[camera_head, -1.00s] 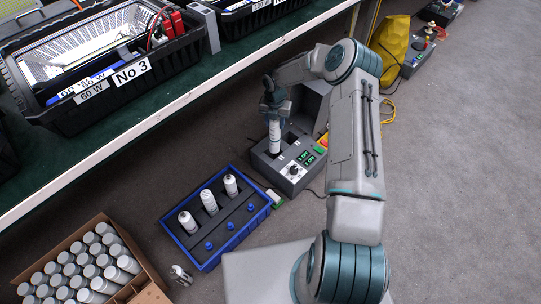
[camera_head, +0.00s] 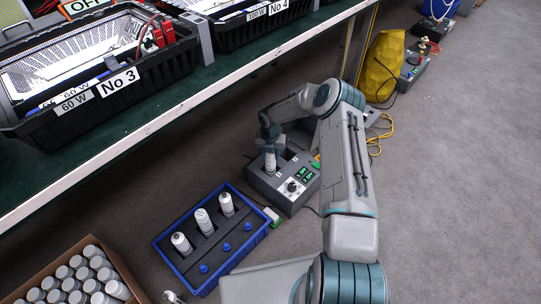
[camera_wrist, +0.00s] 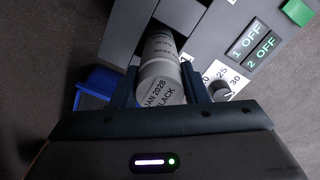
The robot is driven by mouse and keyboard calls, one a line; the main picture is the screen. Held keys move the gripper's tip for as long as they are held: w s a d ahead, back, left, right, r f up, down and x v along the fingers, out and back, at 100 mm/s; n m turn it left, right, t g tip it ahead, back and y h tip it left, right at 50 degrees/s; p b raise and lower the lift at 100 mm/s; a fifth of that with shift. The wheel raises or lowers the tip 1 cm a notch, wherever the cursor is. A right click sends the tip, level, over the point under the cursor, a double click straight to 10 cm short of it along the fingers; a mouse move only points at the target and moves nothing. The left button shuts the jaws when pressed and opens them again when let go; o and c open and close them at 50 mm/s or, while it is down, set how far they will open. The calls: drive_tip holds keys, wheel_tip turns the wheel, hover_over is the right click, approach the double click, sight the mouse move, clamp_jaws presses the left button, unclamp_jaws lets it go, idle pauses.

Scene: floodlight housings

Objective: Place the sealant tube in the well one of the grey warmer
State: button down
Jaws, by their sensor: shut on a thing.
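My gripper (camera_head: 268,135) is shut on a white sealant tube (camera_head: 270,160) and holds it upright at the left part of the grey warmer (camera_head: 262,183). In the wrist view the tube (camera_wrist: 160,72) sits between the two fingers, its near end reading "JAN 2028 BLACK". Its lower end seems to be at or inside a well; how deep it goes is hidden. The warmer's panel (camera_wrist: 245,50) has a dial and two displays reading "1 OFF" and "2 OFF".
A blue tray (camera_head: 165,250) with 3 white tubes and several blue caps stands left of the warmer. A cardboard box (camera_head: 120,265) of grey-capped tubes is at the lower left. A shelf (camera_head: 150,130) with black crates runs above. A yellow bag (camera_head: 385,65) stands behind.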

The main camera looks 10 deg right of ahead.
drive_tip(key=shift+f+b, duration=0.45)
drive_tip(key=shift+f, duration=0.1)
drive_tip(key=c, duration=0.8)
unclamp_jaws()
drive_tip(key=shift+c, duration=0.2)
wheel_tip(320, 180, up, 13)
drive_tip(key=p, duration=0.5)
drive_tip(key=shift+p, duration=0.3)
